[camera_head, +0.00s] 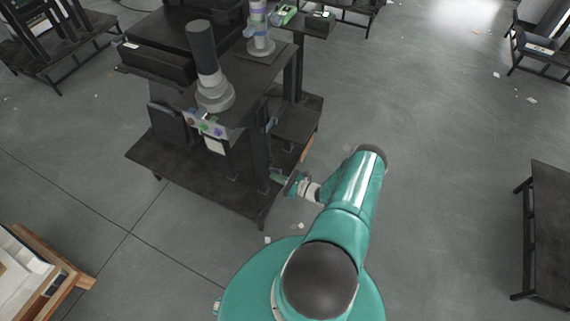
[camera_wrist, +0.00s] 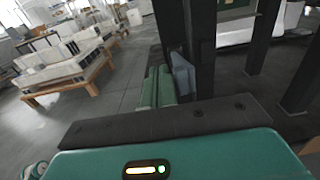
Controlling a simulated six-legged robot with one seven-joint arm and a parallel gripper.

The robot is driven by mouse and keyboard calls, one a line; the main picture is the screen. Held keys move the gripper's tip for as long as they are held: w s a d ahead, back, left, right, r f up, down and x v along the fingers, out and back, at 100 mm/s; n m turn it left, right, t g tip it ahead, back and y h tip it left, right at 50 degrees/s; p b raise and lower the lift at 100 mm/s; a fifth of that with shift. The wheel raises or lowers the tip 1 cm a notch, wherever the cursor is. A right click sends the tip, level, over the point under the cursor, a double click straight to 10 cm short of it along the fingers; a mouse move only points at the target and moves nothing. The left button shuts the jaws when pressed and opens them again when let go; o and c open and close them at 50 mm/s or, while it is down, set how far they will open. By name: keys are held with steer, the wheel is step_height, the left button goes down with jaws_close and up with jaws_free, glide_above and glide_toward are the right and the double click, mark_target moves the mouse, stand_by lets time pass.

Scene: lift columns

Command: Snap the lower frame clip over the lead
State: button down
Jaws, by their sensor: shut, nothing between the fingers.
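My gripper (camera_head: 281,180) is at the right side of a dark frame (camera_head: 255,160), low down near its upright post. In the wrist view, my green fingers (camera_wrist: 158,88) are together with nothing between them, just left of the dark post (camera_wrist: 200,45). A small blue-grey plate (camera_wrist: 183,73) sits between my fingers and that post; I cannot tell whether it is the lower clip or whether my fingers touch it. I cannot make out the lead in either view.
A lift column (camera_head: 214,92) with a dark cylinder stands on the frame's top, and a second column (camera_head: 262,42) behind it. The frame's low base shelf (camera_head: 190,185) juts out. A dark table (camera_head: 550,230) stands at right. The floor between is mostly clear.

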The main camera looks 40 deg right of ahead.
steer(key=shift+w+d, duration=0.2)
steer(key=shift+d, duration=0.35)
steer(key=shift+w+d, duration=0.15)
steer(key=shift+d, duration=0.4)
steer(key=v, duration=0.4)
steer(key=shift+s, duration=0.2)
steer(key=shift+d, duration=0.1)
steer(key=shift+w+d, duration=0.2)
steer(key=shift+d, duration=0.4)
steer(key=shift+w+d, duration=0.25)
steer(key=shift+d, duration=0.35)
steer(key=shift+w, duration=0.1)
